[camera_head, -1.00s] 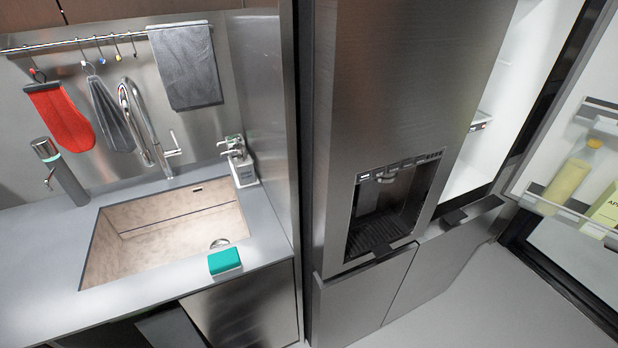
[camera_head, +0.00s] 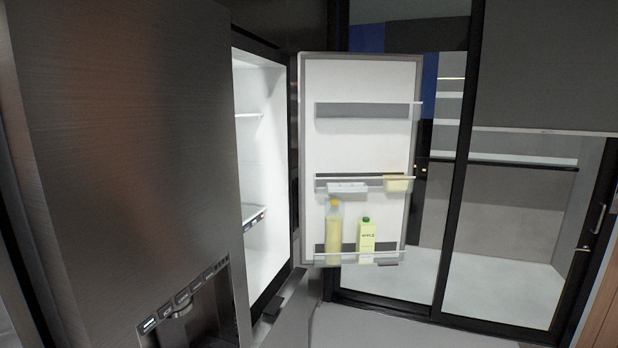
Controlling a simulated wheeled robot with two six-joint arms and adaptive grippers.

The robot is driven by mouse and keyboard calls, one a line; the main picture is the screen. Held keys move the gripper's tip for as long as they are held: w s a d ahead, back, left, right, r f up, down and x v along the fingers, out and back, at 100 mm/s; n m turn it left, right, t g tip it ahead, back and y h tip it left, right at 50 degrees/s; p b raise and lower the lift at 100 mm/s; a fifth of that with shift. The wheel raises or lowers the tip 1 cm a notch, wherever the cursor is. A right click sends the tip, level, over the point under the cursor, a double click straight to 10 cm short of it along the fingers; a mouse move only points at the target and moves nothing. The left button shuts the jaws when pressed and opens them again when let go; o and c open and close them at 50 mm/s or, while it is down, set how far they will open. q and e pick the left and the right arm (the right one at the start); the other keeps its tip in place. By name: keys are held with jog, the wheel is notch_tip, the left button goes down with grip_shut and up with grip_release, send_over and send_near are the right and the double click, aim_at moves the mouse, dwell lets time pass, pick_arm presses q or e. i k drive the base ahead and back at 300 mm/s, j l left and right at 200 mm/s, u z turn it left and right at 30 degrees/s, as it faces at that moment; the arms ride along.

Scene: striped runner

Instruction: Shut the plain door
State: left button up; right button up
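The plain fridge door (camera_head: 364,85) stands wide open on the right side of the lit fridge compartment (camera_head: 255,160). Its white inner side faces me. Its shelves hold a yellow bottle (camera_head: 333,235), a yellow-green juice carton (camera_head: 366,238) and small containers. The other fridge door (camera_head: 125,130), with the dispenser (camera_head: 190,310), is shut and fills the left of the view. Neither of my grippers is in view.
A dark-framed glass sliding door (camera_head: 458,200) stands behind and to the right of the open fridge door. Bare grey floor (camera_head: 365,328) shows below the open door.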

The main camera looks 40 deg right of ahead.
aim_at(358, 113)
jog(key=l+u, duration=0.15)
jog(key=l, duration=0.65)
jog(key=l+u, duration=0.2)
jog(key=l, duration=0.65)
jog(key=l+u, duration=0.15)
jog(key=l, duration=0.65)
jog(key=k+l+u, duration=0.15)
jog(key=l, duration=0.65)
jog(key=l+u, duration=0.15)
jog(key=l, duration=0.3)
jog(key=k+l+u, duration=0.15)
jog(key=l, duration=0.3)
jog(key=l+u, duration=0.1)
jog(key=l, duration=0.35)
jog(key=k+l+u, duration=0.15)
jog(key=l, duration=0.25)
jog(key=l+u, duration=0.15)
jog(key=l, duration=0.3)
jog(key=k+l+u, duration=0.15)
jog(key=l, duration=0.2)
jog(key=k+l+u, duration=0.15)
jog(key=l, duration=0.25)
jog(key=l+u, duration=0.1)
jog(key=l, duration=0.6)
jog(key=i+l+u, duration=0.1)
jog(key=l, duration=0.6)
